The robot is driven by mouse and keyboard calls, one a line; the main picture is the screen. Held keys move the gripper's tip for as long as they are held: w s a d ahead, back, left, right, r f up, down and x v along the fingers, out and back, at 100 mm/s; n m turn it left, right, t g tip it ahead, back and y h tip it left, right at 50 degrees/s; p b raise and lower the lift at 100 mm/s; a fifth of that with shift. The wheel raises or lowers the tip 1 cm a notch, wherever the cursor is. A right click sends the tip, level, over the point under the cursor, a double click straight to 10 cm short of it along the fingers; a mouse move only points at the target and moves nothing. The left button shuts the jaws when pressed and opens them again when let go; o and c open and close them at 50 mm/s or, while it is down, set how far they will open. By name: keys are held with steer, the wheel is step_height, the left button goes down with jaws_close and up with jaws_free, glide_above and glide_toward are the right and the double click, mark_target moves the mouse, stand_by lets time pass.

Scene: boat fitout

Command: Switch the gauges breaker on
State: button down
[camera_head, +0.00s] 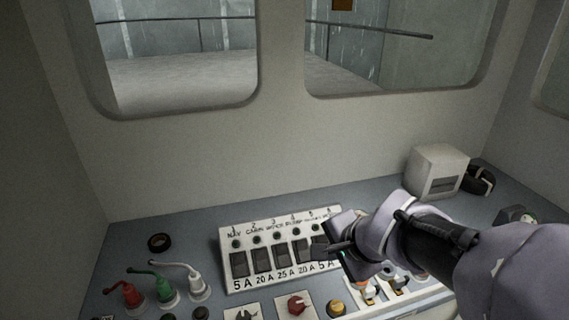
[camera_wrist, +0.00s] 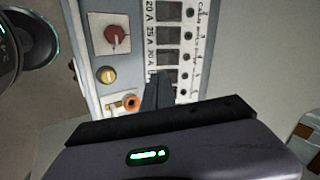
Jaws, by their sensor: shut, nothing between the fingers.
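The white breaker panel (camera_head: 226,258) lies on the grey console, with a row of dark rocker switches, numbers and names above and amp ratings below. It also shows turned sideways in the wrist view (camera_wrist: 187,62). NAV and CABIN read at the left end; the right-end names are too small or covered, so I cannot tell which switch is the gauges breaker. My gripper (camera_head: 322,249) is shut and empty, its tips over the right part of the panel, hiding switches there. In the wrist view the dark fingers (camera_wrist: 158,88) reach the panel beside the 20 A mark; contact is unclear.
Red (camera_head: 131,294), green (camera_head: 164,287) and white (camera_head: 198,287) levers stand left of the panel. A red knob (camera_head: 295,305) and a yellow button (camera_head: 336,308) sit in front. A pale box (camera_head: 438,170) stands at the back right. The console behind the panel is clear.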

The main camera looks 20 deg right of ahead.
steer(key=d+m, duration=0.1)
steer(key=w+d+r+m+p, duration=0.1)
steer(key=d, duration=0.1)
steer(key=d+r+p, duration=0.1)
steer(key=shift+w+d+m+h, duration=0.3)
steer(key=shift+d+m+h, duration=0.1)
steer(key=shift+f, duration=0.15)
steer(key=b, duration=0.5)
glide_toward(322, 240)
step_height(322, 240, down, 3)
steer(key=w, duration=0.1)
steer(key=w+f, duration=0.1)
steer(key=w, duration=0.1)
steer(key=shift+w+f, duration=0.2)
steer(key=shift+f, duration=0.2)
steer(key=shift+w+f, duration=0.15)
steer(key=shift+w, duration=0.1)
